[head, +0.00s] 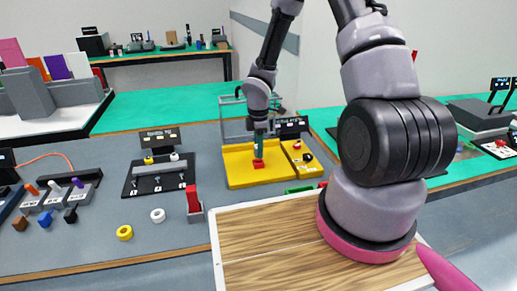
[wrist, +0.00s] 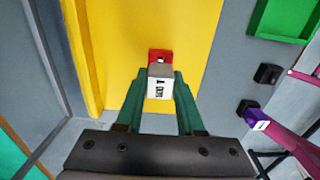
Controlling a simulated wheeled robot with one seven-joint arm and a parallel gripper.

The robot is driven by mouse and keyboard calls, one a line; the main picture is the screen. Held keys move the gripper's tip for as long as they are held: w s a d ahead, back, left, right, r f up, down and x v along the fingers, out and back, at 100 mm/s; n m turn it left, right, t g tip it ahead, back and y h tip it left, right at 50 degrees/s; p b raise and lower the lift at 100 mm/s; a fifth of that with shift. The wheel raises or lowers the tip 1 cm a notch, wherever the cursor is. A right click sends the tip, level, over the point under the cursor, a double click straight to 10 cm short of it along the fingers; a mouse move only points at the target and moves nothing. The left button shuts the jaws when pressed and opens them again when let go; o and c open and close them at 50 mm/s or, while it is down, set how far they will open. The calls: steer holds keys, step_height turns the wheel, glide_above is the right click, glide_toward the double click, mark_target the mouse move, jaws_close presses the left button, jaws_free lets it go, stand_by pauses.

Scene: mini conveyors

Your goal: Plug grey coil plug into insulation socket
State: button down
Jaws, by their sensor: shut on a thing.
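My gripper (wrist: 160,90) has green fingers shut on a small grey block with a pale, dark-lettered label face, the grey coil plug (wrist: 160,85). In the wrist view a red block (wrist: 160,56) shows just beyond the plug, against the yellow board. I cannot tell whether plug and red block touch. In the head view my gripper (head: 258,148) points down over the yellow board (head: 240,180), with the red block (head: 258,164) just below the fingertips. The plug is not clear there. I cannot make out a label naming the insulation socket.
A yellow panel (head: 307,170) with small parts stands right of the yellow board. A black panel (head: 155,184) with knobs and a red upright part (head: 193,200) stand to the left. A wooden tray (head: 270,252) lies in front. A green bin (wrist: 285,18) shows in the wrist view.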

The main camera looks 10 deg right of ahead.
steer(key=shift+f, duration=1.35)
stand_by(0.4)
steer(key=shift+c, duration=2.2)
jaws_free()
step_height(320, 180, up, 11)
steer(key=shift+f, duration=0.1)
